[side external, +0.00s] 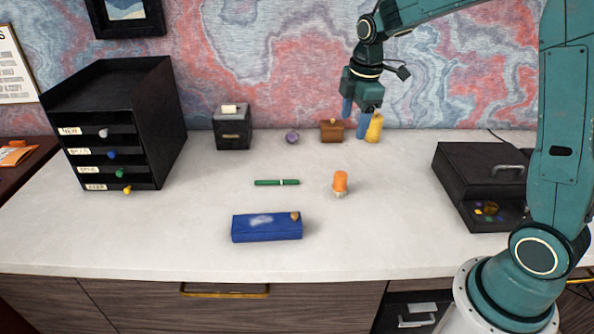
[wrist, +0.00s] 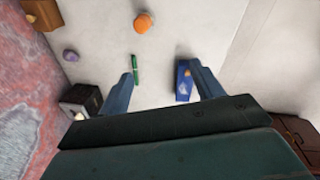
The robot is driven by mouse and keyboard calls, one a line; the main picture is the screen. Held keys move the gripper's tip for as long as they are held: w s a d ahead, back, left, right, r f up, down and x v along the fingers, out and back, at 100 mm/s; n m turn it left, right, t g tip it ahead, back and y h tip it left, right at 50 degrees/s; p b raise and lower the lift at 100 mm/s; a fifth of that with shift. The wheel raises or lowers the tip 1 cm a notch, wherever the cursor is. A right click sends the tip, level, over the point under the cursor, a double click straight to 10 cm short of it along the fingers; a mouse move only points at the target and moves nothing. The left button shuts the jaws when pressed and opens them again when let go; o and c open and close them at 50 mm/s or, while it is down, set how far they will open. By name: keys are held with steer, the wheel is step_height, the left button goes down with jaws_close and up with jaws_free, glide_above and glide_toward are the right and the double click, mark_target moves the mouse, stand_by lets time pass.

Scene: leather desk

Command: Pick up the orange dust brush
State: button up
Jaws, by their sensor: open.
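The orange dust brush (side external: 340,182) stands on the white desk top, right of the green pen, with pale bristles at its foot. It also shows near the top of the wrist view (wrist: 144,22). My gripper (side external: 356,132) is above the back of the desk, behind the brush and apart from it. Its blue fingers are spread with nothing held between them, as the wrist view (wrist: 162,82) also shows.
A green pen (side external: 277,182) and a blue case (side external: 266,227) lie near the brush. A brown box (side external: 331,130), yellow bottle-like object (side external: 375,128) and purple object (side external: 292,137) stand at the back. Black drawers (side external: 120,130) stand left; a black box (side external: 475,180) is right.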

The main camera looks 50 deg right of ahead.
mark_target(341, 174)
steer(key=w+d+f+n, duration=0.2)
steer(key=w+d+f, duration=0.1)
steer(key=f, duration=0.2)
steer(key=w+d+f+n+g, duration=0.1)
steer(key=w+d+f+n, duration=0.1)
steer(key=f, duration=0.4)
steer(key=shift+w+d+f+n+g, duration=0.15)
steer(key=shift+w+d+n+g, duration=0.15)
steer(key=shift+w+d+n, duration=0.15)
steer(key=shift+f, duration=4.3)
steer(key=shift+s+a+f, duration=0.1)
steer(key=shift+a+f, duration=0.05)
steer(key=shift+f, duration=1.15)
steer(key=shift+a+f, duration=0.1)
steer(key=shift+f, duration=1.2)
steer(key=shift+c, duration=0.5)
steer(key=c, duration=1)
